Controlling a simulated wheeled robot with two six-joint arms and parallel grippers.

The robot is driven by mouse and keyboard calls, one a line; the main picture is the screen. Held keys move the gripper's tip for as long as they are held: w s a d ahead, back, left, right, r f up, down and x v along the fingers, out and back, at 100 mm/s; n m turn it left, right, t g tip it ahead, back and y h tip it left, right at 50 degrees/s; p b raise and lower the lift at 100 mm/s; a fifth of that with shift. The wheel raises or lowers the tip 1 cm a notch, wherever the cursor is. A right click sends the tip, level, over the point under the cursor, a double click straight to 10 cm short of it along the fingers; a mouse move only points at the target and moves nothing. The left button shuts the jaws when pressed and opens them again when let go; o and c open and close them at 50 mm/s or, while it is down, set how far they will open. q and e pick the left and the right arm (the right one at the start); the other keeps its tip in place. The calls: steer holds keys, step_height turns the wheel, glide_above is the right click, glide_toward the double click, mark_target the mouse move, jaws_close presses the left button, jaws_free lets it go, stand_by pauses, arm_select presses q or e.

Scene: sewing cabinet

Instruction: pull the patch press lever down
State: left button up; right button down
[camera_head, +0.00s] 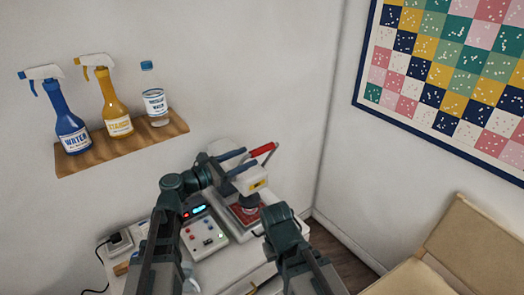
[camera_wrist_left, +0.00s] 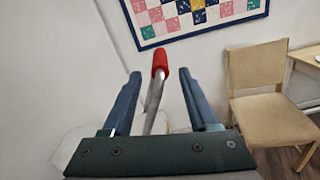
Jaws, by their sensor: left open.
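The patch press (camera_head: 250,182) is a white machine on the white table, with a dark stamp above a red pad (camera_head: 246,216). Its lever has a red grip (camera_head: 263,149) and points up and to the right; the grip also shows in the left wrist view (camera_wrist_left: 160,62) on a grey metal rod. My left gripper (camera_head: 250,157) is open beside the lever. In the left wrist view its two blue fingers stand either side of the lever, with gaps on both sides. The red grip reaches past the fingertips. My right arm shows at the lower middle, but its gripper cannot be seen.
A control box (camera_head: 206,236) with lit displays and buttons stands left of the press. A wooden shelf (camera_head: 125,142) holds two spray bottles and a clear bottle. A power socket (camera_head: 119,242) is at the left. A beige chair (camera_head: 470,245) stands right, under a patchwork quilt (camera_head: 450,70).

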mark_target(262, 148)
arm_select(q)
steer(key=x, duration=0.7)
jaws_close()
stand_by(1.4)
